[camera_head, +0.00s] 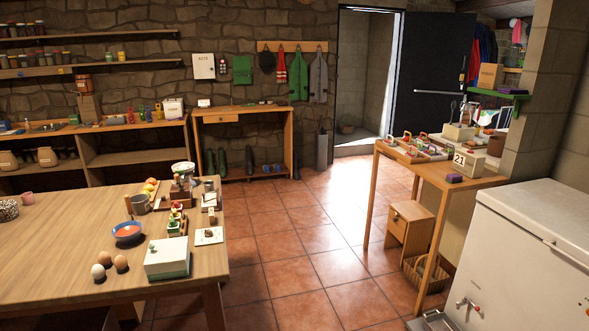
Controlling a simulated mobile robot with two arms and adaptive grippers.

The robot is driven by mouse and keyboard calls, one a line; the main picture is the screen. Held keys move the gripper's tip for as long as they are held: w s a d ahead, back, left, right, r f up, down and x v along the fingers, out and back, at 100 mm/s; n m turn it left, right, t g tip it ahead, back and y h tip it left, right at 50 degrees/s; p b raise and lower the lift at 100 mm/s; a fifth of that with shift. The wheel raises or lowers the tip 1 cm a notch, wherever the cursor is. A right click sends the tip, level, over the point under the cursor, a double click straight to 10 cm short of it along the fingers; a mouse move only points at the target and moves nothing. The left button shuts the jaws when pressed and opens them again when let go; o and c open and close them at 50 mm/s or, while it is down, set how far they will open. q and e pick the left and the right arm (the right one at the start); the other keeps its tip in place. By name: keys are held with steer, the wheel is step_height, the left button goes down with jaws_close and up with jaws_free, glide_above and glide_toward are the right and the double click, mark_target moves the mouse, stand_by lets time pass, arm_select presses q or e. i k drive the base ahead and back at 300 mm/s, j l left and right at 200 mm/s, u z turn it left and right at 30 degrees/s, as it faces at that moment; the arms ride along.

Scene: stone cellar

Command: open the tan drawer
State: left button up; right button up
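A small tan wooden cabinet with a drawer front (397,222) stands on the floor under the right-hand table. A small dark knob shows on its front, and the drawer looks shut. Another tan drawer (221,119) is set under the top of the wooden bench (262,112) at the back wall, and it also looks shut. I cannot tell from the picture which one the task names. Neither of my grippers is in view.
A wooden table (60,245) with eggs, a bowl and boxes fills the left front. A white chest freezer (525,255) stands at the right front. A basket (425,275) sits below the right table (462,183). The tiled floor (300,245) between is clear.

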mark_target(220, 116)
steer(key=i+z, duration=0.3)
steer(key=i, duration=0.45)
steer(key=i+u, duration=0.1)
steer(key=i, duration=0.45)
steer(key=i+l+u, duration=0.1)
steer(key=i, duration=0.4)
steer(key=i+l+u, duration=0.1)
steer(key=i, duration=0.45)
steer(key=i+l+u, duration=0.15)
steer(key=i, duration=0.35)
steer(key=i+u, duration=0.15)
steer(key=i, duration=0.6)
steer(key=i+u, duration=0.1)
steer(key=i, duration=0.65)
steer(key=i+l+u, duration=0.15)
steer(key=i, duration=0.6)
steer(key=i+u, duration=0.3)
steer(key=i, duration=0.35)
steer(key=i+u, duration=0.25)
steer(key=i, duration=0.35)
steer(key=i+l+u, duration=0.3)
steer(key=i, duration=0.3)
steer(key=i+j, duration=0.05)
